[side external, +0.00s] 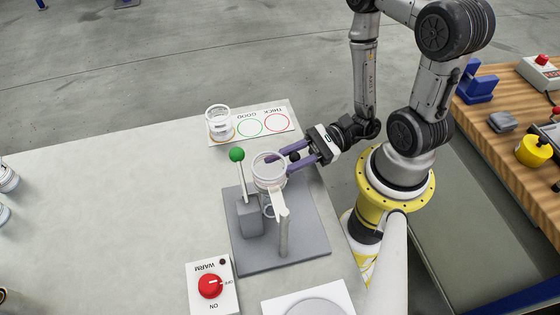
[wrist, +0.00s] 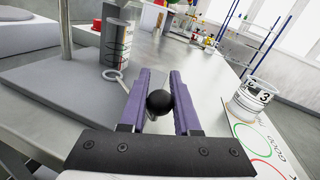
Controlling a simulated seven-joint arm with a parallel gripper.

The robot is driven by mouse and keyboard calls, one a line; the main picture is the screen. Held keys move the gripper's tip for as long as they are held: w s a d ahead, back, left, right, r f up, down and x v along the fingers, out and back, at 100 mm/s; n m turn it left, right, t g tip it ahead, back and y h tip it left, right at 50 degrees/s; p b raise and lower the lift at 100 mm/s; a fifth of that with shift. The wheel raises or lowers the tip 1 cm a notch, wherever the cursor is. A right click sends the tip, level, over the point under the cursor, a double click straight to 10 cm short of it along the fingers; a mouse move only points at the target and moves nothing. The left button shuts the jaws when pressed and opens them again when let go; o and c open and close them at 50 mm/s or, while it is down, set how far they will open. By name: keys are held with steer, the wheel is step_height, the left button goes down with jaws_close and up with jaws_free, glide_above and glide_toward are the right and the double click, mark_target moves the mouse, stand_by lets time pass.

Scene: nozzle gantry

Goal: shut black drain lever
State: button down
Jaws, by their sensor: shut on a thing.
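The black ball knob of the drain lever (side external: 295,156) is beside the clear cup (side external: 268,172) of the nozzle stand, on the side toward my arm. My gripper (side external: 298,160) reaches in from the right with its purple fingers on either side of the knob. In the wrist view the black knob (wrist: 159,102) sits between the two fingers, and my gripper (wrist: 160,90) is shut on it. The lever's rod is mostly hidden by the fingers and knob.
The stand's grey base plate (side external: 310,248) carries a post and a green-knobbed lever (side external: 237,155). A white cup (side external: 218,122) stands on a card with coloured circles (side external: 283,112). A box with a red knob (side external: 210,286) is at the front. The table's left side is mostly clear.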

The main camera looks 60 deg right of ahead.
steer(key=shift+d+m+t+h, duration=0.1)
steer(key=shift+m+t+h, duration=0.35)
steer(key=shift+t, duration=0.25)
steer(key=c, duration=0.6)
jaws_free()
steer(key=shift+c, duration=0.2)
steer(key=shift+s, duration=0.1)
steer(key=shift+v, duration=2.4)
step_height(320, 180, up, 7)
steer(key=shift+d, duration=0.1)
